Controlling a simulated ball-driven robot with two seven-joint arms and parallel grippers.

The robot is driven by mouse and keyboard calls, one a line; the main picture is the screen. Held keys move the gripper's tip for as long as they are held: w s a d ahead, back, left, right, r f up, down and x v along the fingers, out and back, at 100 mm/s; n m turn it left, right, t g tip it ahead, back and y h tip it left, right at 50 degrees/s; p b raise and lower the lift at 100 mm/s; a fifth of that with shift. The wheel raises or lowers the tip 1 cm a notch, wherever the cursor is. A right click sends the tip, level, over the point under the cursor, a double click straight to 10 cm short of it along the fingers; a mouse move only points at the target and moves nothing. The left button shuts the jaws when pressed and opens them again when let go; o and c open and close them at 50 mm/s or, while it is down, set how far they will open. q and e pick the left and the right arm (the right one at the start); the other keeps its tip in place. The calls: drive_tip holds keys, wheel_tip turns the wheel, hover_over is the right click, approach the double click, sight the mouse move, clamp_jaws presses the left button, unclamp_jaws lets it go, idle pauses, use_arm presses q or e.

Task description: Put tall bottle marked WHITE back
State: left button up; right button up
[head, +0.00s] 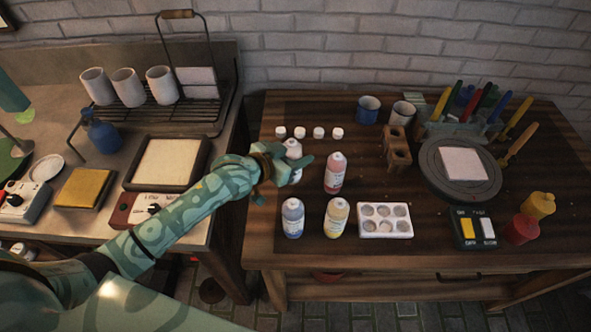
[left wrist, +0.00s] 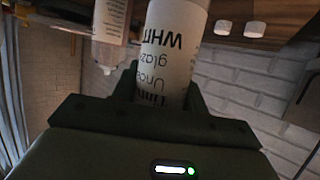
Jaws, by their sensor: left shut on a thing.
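The white bottle (head: 293,149), with black lettering reading WHITE, is between the fingers of my left gripper (head: 284,172). Its label shows upside down in the left wrist view (left wrist: 172,45), where the left gripper's fingers (left wrist: 165,88) close on both sides of it. In the head view the gripper hides much of the bottle. I cannot tell if its base touches the table. A pink bottle (head: 335,173) stands just right of the gripper. A blue bottle (head: 293,217) and a yellow bottle (head: 337,217) stand nearer the front. My right gripper is not in view.
Several small white caps (head: 319,132) line the table behind the gripper. A white palette (head: 385,221) lies right of the yellow bottle. A wooden holder (head: 397,147) and a round turntable (head: 432,172) stand farther right. A grey counter (head: 222,178) adjoins on the left.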

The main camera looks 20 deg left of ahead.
use_arm(q)
wheel_tip(320, 180, down, 5)
drive_tip(key=shift+r+b, duration=0.1)
drive_tip(key=shift+b, duration=0.85)
drive_tip(key=shift+r, duration=0.15)
drive_tip(key=o, duration=0.7)
drive_tip(key=shift+s+r, duration=0.1)
drive_tip(key=shift+s, duration=0.05)
drive_tip(key=p+v, duration=0.4)
drive_tip(key=v, duration=0.7)
drive_tip(key=shift+s+a, duration=0.25)
drive_tip(key=shift+s, duration=0.1)
